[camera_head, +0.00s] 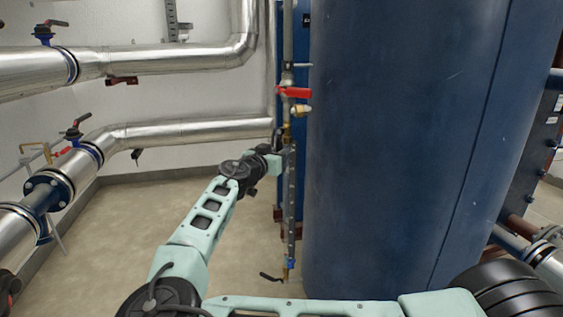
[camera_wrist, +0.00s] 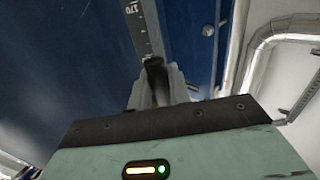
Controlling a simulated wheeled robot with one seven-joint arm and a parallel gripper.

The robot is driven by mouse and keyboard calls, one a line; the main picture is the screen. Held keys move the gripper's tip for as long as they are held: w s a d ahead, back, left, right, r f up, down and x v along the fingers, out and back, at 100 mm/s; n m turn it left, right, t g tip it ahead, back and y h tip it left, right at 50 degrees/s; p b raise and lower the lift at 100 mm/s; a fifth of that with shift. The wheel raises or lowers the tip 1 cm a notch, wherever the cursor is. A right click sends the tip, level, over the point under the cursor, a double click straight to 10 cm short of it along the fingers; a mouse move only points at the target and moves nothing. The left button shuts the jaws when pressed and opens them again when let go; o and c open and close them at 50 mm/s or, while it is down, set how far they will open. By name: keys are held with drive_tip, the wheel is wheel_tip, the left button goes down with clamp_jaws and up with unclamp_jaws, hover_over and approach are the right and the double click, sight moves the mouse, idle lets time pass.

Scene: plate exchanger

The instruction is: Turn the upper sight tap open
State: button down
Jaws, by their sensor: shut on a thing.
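My gripper (camera_head: 278,147) is at the gauge's upper end. In the wrist view, my gripper (camera_wrist: 157,92) is shut on a dark lever (camera_wrist: 155,70), which appears to be the upper sight tap's handle. The tap's body and most of the lever are hidden by my gripper, so I cannot tell the lever's angle. The lower sight tap (camera_head: 291,264) is blue with a black lever pointing left.
A red-handled valve (camera_head: 294,92) sits on the pipe above my gripper. The blue tank (camera_head: 400,150) stands close on the right. Silver pipes (camera_head: 190,133) with valves run along the left wall. The floor (camera_head: 130,225) left of my arm is clear.

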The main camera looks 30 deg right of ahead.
drive_tip(key=shift+w+a, duration=0.15)
idle(0.4)
drive_tip(key=c, duration=1.3)
unclamp_jaws()
drive_tip(key=p+v, duration=0.3)
drive_tip(key=v, duration=1.4)
drive_tip(key=shift+a, duration=0.15)
